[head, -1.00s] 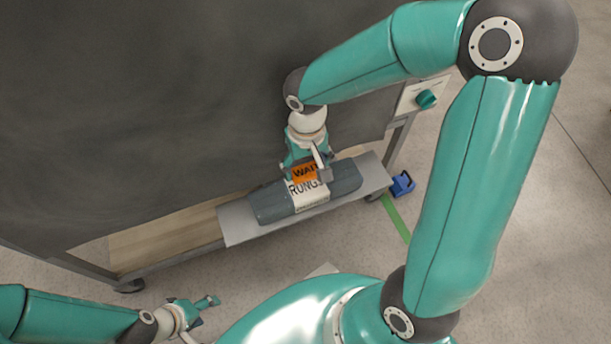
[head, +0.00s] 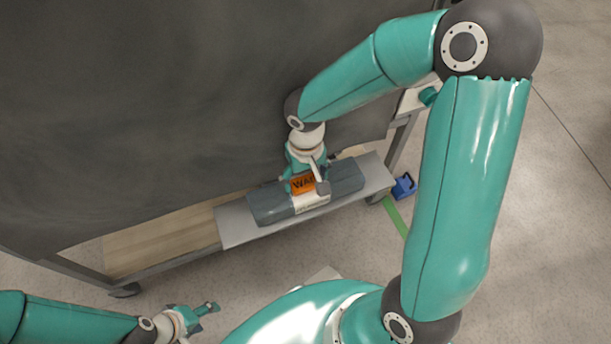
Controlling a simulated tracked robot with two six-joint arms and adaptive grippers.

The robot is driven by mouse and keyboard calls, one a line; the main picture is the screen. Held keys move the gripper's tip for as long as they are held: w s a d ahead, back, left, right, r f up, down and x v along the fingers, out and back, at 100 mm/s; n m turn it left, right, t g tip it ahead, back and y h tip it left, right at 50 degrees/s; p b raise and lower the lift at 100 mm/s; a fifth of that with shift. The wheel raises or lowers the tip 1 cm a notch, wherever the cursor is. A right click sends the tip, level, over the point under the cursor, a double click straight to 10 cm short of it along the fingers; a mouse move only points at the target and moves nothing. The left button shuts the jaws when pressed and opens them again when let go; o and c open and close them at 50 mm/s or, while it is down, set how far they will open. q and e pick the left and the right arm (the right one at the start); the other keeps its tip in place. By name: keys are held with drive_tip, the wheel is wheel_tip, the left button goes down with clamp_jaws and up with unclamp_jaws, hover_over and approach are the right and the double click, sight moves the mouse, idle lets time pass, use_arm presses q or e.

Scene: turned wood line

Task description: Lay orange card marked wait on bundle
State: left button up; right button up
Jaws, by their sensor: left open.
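The orange card marked "WAI…" (head: 302,185) is at the fingers of my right gripper (head: 306,182), which is shut on it. The card is over the middle of the bundle (head: 270,205), a grey wrapped roll with a white label band (head: 311,201). The card hides most of the label's large lettering. I cannot tell whether the card touches the bundle. A finger covers the card's right end. My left gripper (head: 202,316) is open and empty at the lower left, well away from the bundle.
The bundle lies on a light grey plate (head: 232,228) on a low cart shelf with a wooden deck (head: 160,238). A large dark panel (head: 150,100) rises just behind. A blue object (head: 404,186) is beside the cart at right. The front floor is open.

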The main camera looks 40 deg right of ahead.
drive_tip(key=shift+o, duration=1)
drive_tip(key=shift+r, duration=0.25)
wheel_tip(320, 180, up, 12)
drive_tip(key=p, duration=0.4)
drive_tip(key=shift+p, duration=0.3)
drive_tip(key=shift+f, duration=0.1)
